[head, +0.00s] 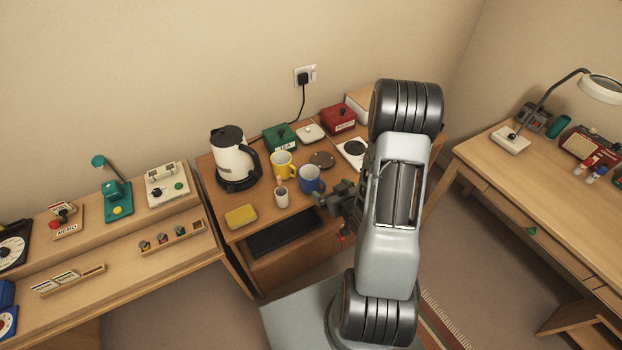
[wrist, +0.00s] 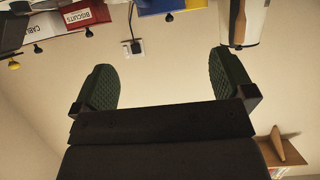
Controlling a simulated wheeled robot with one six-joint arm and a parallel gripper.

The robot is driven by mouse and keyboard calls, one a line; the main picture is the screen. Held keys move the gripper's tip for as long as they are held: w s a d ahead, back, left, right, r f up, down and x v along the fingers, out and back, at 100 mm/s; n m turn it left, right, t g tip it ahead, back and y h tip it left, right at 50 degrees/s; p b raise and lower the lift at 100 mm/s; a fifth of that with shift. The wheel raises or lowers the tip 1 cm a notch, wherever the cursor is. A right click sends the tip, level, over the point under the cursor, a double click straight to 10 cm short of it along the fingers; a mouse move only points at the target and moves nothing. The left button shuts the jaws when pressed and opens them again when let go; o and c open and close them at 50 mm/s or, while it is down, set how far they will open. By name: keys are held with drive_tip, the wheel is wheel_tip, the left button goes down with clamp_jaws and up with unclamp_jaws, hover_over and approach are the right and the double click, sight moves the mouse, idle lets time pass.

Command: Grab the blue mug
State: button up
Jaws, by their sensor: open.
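The blue mug (head: 310,179) stands upright on the wooden side table (head: 228,232) in the head view, between a yellow mug (head: 281,165) and my gripper. My gripper (head: 329,203) is just right of and in front of the blue mug, partly hidden by my arm. I cannot tell whether it touches the mug. In the wrist view its two dark green pads (wrist: 165,85) are wide apart with only wall between them. The blue mug cannot be made out for sure there.
A small white cup (head: 281,197) stands just left of the blue mug. A kettle (head: 235,160), a green box (head: 279,138), a red box (head: 338,117) and a dark round disc (head: 321,160) surround the mugs. A yellow sponge-like block (head: 240,216) lies near the front edge.

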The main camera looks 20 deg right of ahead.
drive_tip(key=b+x, duration=0.2)
drive_tip(key=b, duration=0.4)
drive_tip(key=b+x, duration=0.3)
drive_tip(key=b, duration=0.4)
drive_tip(key=shift+w+a+f+b, duration=0.1)
drive_tip(key=shift+w+f+b, duration=0.05)
drive_tip(key=shift+f+b, duration=0.2)
drive_tip(key=p, duration=0.1)
approach(305, 169)
drive_tip(key=shift+x, duration=2.1)
drive_tip(key=shift+c, duration=0.2)
drive_tip(key=c, duration=1.2)
drive_tip(key=shift+c, duration=0.4)
